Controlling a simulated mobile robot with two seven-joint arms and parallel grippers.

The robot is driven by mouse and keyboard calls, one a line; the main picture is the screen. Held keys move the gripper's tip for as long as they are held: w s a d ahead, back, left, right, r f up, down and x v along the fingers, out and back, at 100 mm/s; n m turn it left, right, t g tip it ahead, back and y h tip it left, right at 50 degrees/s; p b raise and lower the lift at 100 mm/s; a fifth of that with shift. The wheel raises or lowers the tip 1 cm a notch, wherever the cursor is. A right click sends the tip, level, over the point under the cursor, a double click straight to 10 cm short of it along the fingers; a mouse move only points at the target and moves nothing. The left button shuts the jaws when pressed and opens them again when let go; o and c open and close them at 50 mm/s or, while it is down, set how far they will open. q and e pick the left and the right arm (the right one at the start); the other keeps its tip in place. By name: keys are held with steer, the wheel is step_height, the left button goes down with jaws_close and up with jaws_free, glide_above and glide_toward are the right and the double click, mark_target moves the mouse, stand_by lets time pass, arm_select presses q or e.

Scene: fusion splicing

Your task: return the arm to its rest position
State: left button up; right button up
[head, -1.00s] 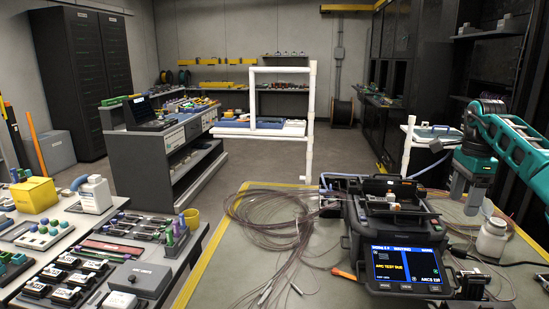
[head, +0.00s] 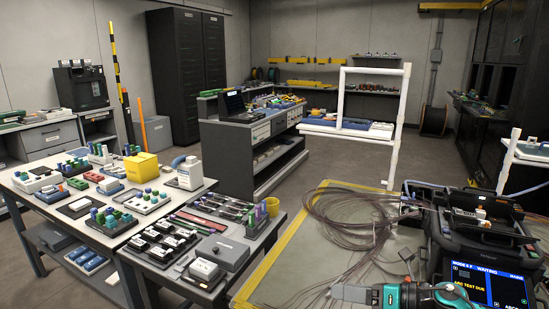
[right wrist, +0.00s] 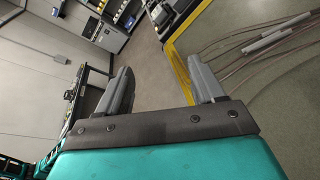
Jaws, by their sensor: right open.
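My right gripper (head: 350,293) is low at the bottom edge of the head view, pointing left, in front of the fusion splicer (head: 437,240). My teal right arm covers the lower left part of the splicer. In the right wrist view the two grey fingers (right wrist: 160,85) stand wide apart with nothing between them. The splicer's blue screen (head: 485,285) shows a yellow message and is partly cut off. My left gripper is not in view.
Loose fibre coils (head: 362,215) lie on the grey work mat (head: 300,232) beside the splicer. A table (head: 50,212) with a yellow box (head: 141,166), a white bottle (head: 189,174) and several small parts stands at the left. Floor shows between the benches.

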steer(key=s+a+f+m+t+h, duration=0.1)
steer(key=s+f+m+t+h, duration=0.2)
steer(key=m, duration=1.1)
steer(key=s+f+m+t+h, duration=0.4)
steer(key=s+m, duration=0.6)
steer(key=m, duration=0.5)
steer(key=shift+a+f+h, duration=0.35)
steer(key=shift+f+h, duration=0.35)
steer(key=shift+f, duration=0.2)
steer(key=s+f+m+g+h, duration=0.1)
steer(key=s+m, duration=0.2)
steer(key=s+f+m+g, duration=0.1)
steer(key=s+f+m, duration=0.1)
steer(key=s, duration=0.1)
steer(key=s+d+f+m+g+h, duration=0.1)
steer(key=s+f+m, duration=0.1)
steer(key=s+m, duration=0.1)
steer(key=shift+s+f+m+g+h, duration=0.3)
steer(key=shift+s+g, duration=0.1)
steer(key=shift+s, duration=0.2)
